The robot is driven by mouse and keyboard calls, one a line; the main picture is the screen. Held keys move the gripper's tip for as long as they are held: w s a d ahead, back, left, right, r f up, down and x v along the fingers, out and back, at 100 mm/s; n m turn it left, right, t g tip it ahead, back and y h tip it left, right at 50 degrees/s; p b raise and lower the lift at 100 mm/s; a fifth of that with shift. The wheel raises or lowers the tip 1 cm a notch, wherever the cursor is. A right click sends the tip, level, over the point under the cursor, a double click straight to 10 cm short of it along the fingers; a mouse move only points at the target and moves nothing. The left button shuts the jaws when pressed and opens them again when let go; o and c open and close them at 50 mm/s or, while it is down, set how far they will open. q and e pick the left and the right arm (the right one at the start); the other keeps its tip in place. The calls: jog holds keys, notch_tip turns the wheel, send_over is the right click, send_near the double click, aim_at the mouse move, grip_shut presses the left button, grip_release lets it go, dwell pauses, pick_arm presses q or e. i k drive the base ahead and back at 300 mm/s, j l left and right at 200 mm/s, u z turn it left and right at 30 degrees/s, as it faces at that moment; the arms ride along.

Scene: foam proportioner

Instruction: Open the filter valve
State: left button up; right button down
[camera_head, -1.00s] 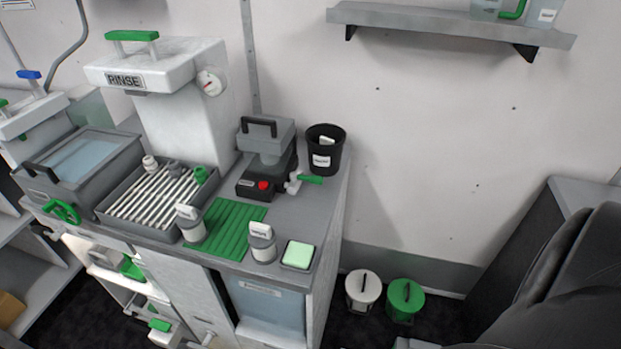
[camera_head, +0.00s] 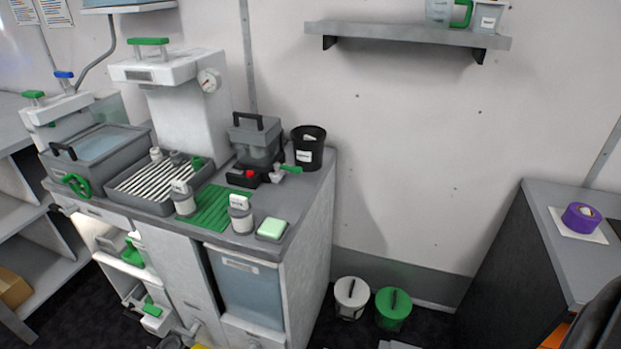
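No part in view is clearly labelled as the filter valve. A small valve with a green lever (camera_head: 291,169) sticks out to the right of a black-based unit (camera_head: 254,150) with a grey container, black handle and red button on the counter. A green handwheel (camera_head: 76,185) sits on the front of the grey lidded basin (camera_head: 98,150) at the left. Green bar handles top the white dispenser (camera_head: 149,41) and the smaller white unit (camera_head: 33,95) at far left, which also has a blue handle (camera_head: 63,75). Neither of my grippers is in view.
A slatted drain tray (camera_head: 160,186), green mat (camera_head: 208,208), two labelled jars, a green sponge (camera_head: 272,229) and a black bin (camera_head: 308,147) crowd the counter. White (camera_head: 351,297) and green (camera_head: 393,308) buckets stand on the floor. A desk with purple tape (camera_head: 581,217) is at right.

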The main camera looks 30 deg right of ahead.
aim_at(277, 166)
jog(key=l+z, duration=0.15)
jog(key=z, duration=1.15)
jog(key=i+l+z, duration=0.1)
jog(key=i+l, duration=0.25)
jog(key=l, duration=0.15)
jog(key=i+l+z, duration=0.1)
jog(key=i+l, duration=0.25)
jog(key=l, duration=0.15)
